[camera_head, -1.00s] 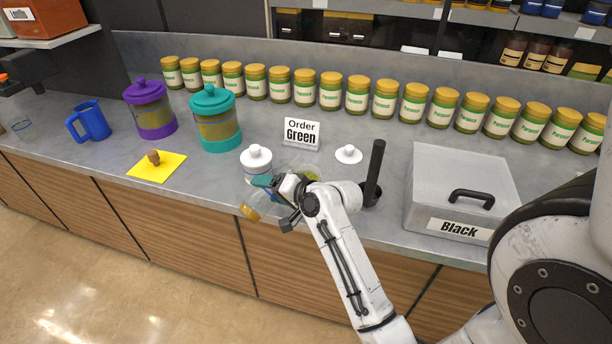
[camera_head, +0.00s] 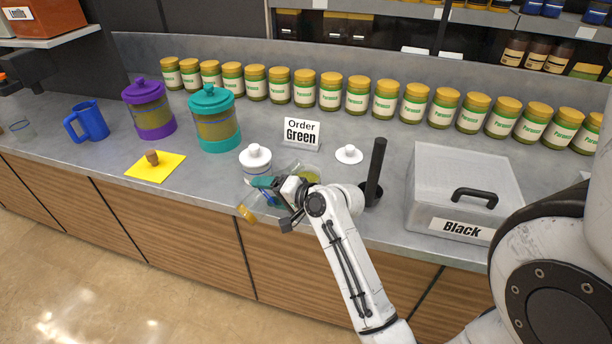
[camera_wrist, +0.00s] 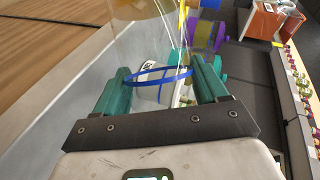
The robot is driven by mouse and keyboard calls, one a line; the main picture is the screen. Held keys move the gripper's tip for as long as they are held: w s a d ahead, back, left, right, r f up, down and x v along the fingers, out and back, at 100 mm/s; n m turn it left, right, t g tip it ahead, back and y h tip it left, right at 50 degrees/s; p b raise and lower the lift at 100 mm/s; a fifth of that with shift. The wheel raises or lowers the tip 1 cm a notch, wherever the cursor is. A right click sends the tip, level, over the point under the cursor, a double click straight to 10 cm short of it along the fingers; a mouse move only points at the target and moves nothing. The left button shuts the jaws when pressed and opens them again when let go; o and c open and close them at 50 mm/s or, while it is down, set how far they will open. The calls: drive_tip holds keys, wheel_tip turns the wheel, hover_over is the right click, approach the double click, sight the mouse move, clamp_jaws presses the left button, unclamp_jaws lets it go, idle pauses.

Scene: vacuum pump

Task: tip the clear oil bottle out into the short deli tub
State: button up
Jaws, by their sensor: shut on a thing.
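My gripper (camera_head: 265,183) is shut on the clear oil bottle (camera_head: 247,203), which also shows between the teal fingers in the wrist view (camera_wrist: 145,35). The bottle is tilted, its lower left end dropping in front of the counter edge. That end looks amber-yellow. A blue ring (camera_wrist: 160,77) crosses the clear wall between the fingers (camera_wrist: 165,85). A clear vessel with yellow-green contents (camera_head: 309,173) shows just behind my gripper, mostly hidden; I cannot tell whether it is the short deli tub. A small clear vessel with a blue rim (camera_head: 20,126) stands at the far left.
A white lidded jar (camera_head: 255,157) stands close behind my gripper. A black-handled item (camera_head: 375,165) and the "Black" bin (camera_head: 462,190) are to the right. Teal (camera_head: 216,118) and purple (camera_head: 149,108) canisters, a blue jug (camera_head: 90,121) and a yellow sheet (camera_head: 172,167) are left.

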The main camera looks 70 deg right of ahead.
drive_tip(key=shift+s+d+f+m+t+y, duration=0.15)
drive_tip(key=shift+d+f+m+t+y, duration=0.1)
drive_tip(key=shift+d+m+t+y, duration=0.35)
idle(0.7)
drive_tip(key=shift+a+r+m+t+p, duration=0.1)
drive_tip(key=shift+r+m+t+p, duration=0.2)
drive_tip(key=shift+r+m+p, duration=0.8)
idle(1.0)
